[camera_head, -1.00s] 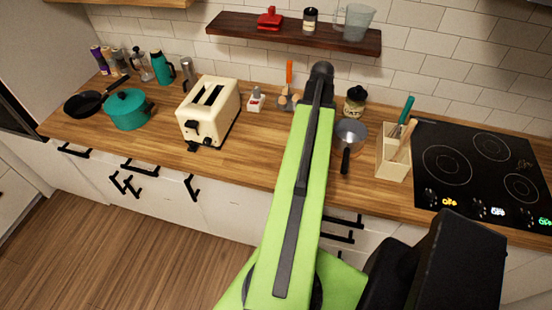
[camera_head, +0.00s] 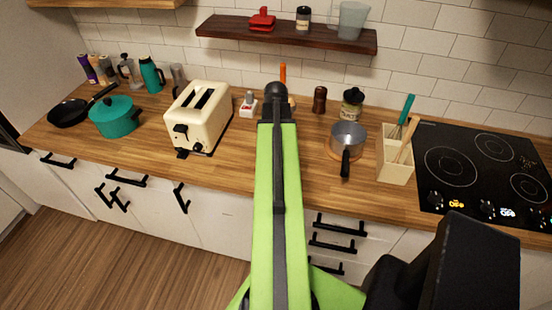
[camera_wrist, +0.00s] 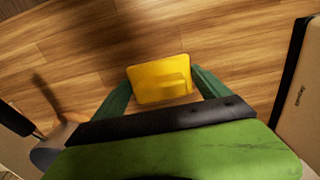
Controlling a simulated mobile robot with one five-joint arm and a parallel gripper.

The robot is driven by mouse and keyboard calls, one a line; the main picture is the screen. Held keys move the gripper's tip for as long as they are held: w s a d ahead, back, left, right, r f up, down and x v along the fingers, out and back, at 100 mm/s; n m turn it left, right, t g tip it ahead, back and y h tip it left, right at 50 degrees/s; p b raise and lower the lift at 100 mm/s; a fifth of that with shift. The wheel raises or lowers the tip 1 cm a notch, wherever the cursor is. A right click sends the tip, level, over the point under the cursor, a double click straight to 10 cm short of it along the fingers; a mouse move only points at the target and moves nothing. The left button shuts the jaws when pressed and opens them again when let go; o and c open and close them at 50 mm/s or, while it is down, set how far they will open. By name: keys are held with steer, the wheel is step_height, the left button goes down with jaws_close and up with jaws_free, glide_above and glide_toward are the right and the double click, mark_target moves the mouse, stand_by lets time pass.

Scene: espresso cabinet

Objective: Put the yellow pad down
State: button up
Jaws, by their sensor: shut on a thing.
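The yellow pad (camera_wrist: 160,80) shows in the wrist view as a flat, roughly square piece with a raised part near its lower edge. My gripper (camera_wrist: 161,90) is shut on it, with one green finger at each side. The pad is over the wooden countertop (camera_wrist: 235,45); I cannot tell whether it touches the wood. In the head view my arm hides both the pad and the gripper.
The cream toaster (camera_head: 198,118) stands left of my arm; its side shows in the wrist view (camera_wrist: 305,105). A saucepan (camera_head: 347,137) and a wooden utensil box (camera_head: 393,165) stand right, beside the black cooktop (camera_head: 470,165). Bare counter lies around the pad.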

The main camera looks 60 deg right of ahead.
step_height(320, 180, down, 4)
steer(key=b, duration=0.4)
steer(key=shift+f, duration=0.2)
steer(key=shift+r, duration=0.25)
steer(key=shift+f, duration=0.2)
steer(key=o, duration=1.4)
steer(key=shift+c, duration=0.2)
steer(key=shift+r, duration=0.15)
step_height(320, 180, up, 12)
steer(key=p, duration=1.2)
steer(key=shift+r, duration=0.2)
steer(key=shift+f, duration=0.1)
